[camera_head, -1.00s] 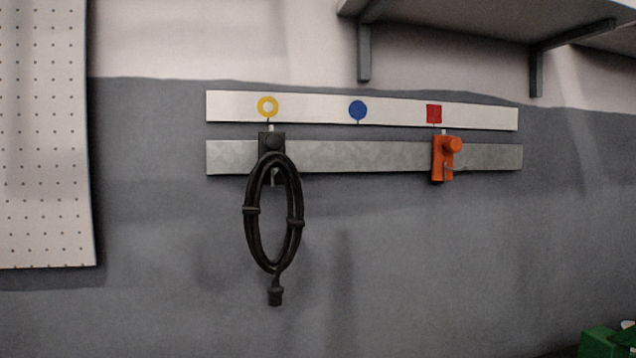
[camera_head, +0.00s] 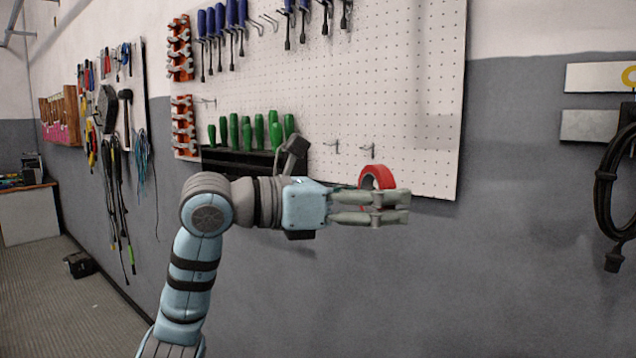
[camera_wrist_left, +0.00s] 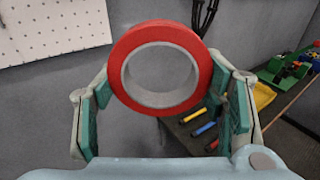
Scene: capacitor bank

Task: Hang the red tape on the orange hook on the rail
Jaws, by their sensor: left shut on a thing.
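The red tape (camera_head: 377,177) is a red roll with a pale inner ring. It also shows upright in the left wrist view (camera_wrist_left: 122,62), its open centre facing the camera, between the two fingers. My left gripper (camera_head: 392,208) is shut on the red tape and holds it in front of the pegboard's lower right part. The grey rail (camera_head: 588,125) shows only its left end at the right edge of the head view. The orange hook is out of view now. My right gripper is not in view.
The white pegboard (camera_head: 420,90) carries screwdrivers, spanners and empty hooks. The grey wall between pegboard and coil is clear.

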